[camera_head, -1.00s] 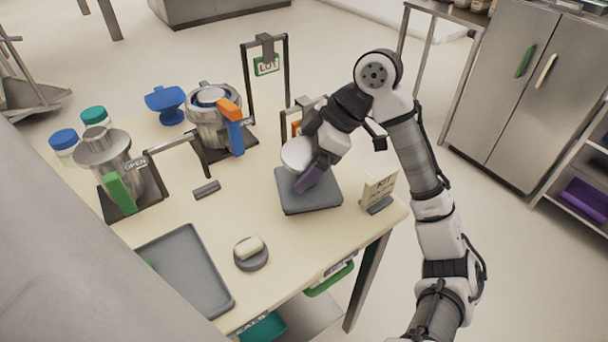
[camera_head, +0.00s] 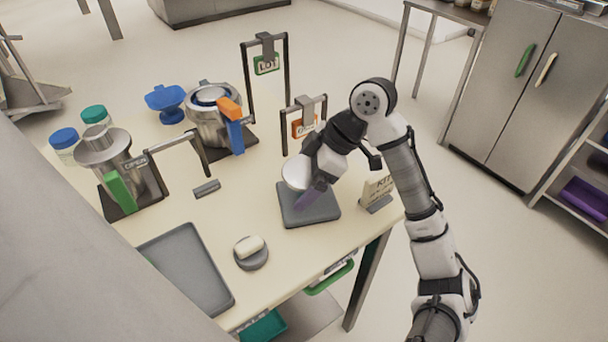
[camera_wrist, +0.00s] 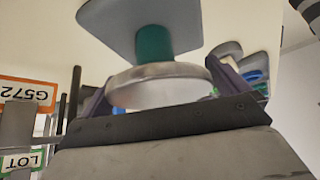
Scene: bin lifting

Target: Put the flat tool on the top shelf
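A flat dark grey plate (camera_head: 322,213) lies at or just above the tabletop near the right table edge; I cannot tell if it touches. In the wrist view a green stem (camera_wrist: 154,44) rises from this plate and ends in a pale round disc (camera_wrist: 162,72). The disc (camera_head: 296,172) shows beside my fingers in the head view. My gripper (camera_head: 312,193) has its purple fingers on both sides of the disc, apparently closed on it. This plate with the stem seems to be the flat tool. An open shelf unit (camera_head: 585,217) stands at the far right, partly cut off.
A kit sign (camera_head: 377,188) stands close right of the plate. Framed LOT and orange signs (camera_head: 304,128) stand behind. Pots (camera_head: 214,120), a grey tray (camera_head: 190,270) and a small round dish (camera_head: 250,258) occupy the left and front. Steel cabinets (camera_head: 510,90) stand behind right; floor lies between.

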